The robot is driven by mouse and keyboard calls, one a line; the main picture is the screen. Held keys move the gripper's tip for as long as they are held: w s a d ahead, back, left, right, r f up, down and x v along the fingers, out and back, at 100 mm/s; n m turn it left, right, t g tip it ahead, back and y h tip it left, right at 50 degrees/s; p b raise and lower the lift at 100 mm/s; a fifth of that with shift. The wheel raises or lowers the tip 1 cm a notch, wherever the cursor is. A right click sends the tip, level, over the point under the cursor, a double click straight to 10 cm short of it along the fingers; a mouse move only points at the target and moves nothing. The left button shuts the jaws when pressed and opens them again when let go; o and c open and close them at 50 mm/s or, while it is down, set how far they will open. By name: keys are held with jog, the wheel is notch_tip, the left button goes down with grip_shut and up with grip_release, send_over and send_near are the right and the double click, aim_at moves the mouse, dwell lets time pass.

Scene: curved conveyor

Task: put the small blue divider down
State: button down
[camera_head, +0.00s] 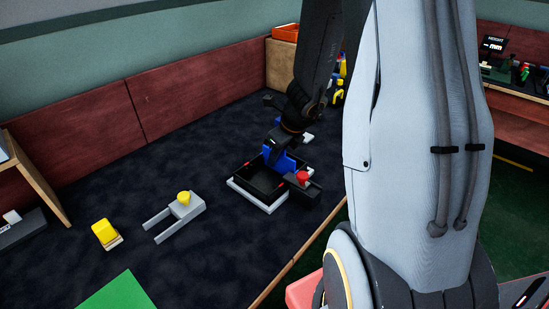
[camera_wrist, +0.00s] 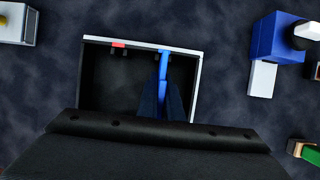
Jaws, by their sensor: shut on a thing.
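The small blue divider (camera_head: 279,159) is held upright by my gripper over the black tray, and it also shows edge-on in the wrist view (camera_wrist: 163,68). My gripper (camera_wrist: 167,95) is shut on the divider; its fingertips reach over the inside of the tray. The black tray (camera_wrist: 103,83) has a pale rim and an open inside. The divider is right of the tray's middle in the wrist view. I cannot tell whether its lower edge touches the tray floor. A red mark (camera_wrist: 119,45) sits on the tray's far wall in the wrist view.
A grey fork-shaped piece with a yellow knob (camera_head: 184,198) and a yellow block (camera_head: 105,232) lie left of the tray. A green sheet (camera_head: 117,292) is at the front. A blue block (camera_wrist: 273,37) stands right of the tray in the wrist view. Dark table lies bare between.

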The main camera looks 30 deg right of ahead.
jog(key=c, duration=1.9)
grip_release()
jog(key=shift+r, duration=0.1)
jog(key=shift+s+r+p, duration=0.1)
jog(key=shift+r+p, duration=0.3)
jog(key=p+v, duration=0.4)
jog(key=v, duration=0.7)
jog(key=shift+s+a+r+n, duration=0.15)
jog(key=shift+n, duration=0.15)
jog(key=s+a+n+g, duration=0.1)
jog(key=s+a+n, duration=0.3)
jog(key=n, duration=0.6)
jog(key=s+a+n+g+h, duration=0.1)
jog(key=s+a+n, duration=0.3)
jog(key=n, duration=0.6)
jog(key=s+a+r+n+g, duration=0.1)
jog(key=s+a+n, duration=0.3)
jog(key=n, duration=0.7)
jog(key=shift+s+a+r+g+h, duration=0.1)
jog(key=shift+s+a+g+h, duration=0.1)
jog(key=shift+s, duration=0.2)
jog(key=shift+s+a+g+h, duration=0.1)
jog(key=shift+s+h, duration=0.1)
jog(key=shift+s, duration=0.2)
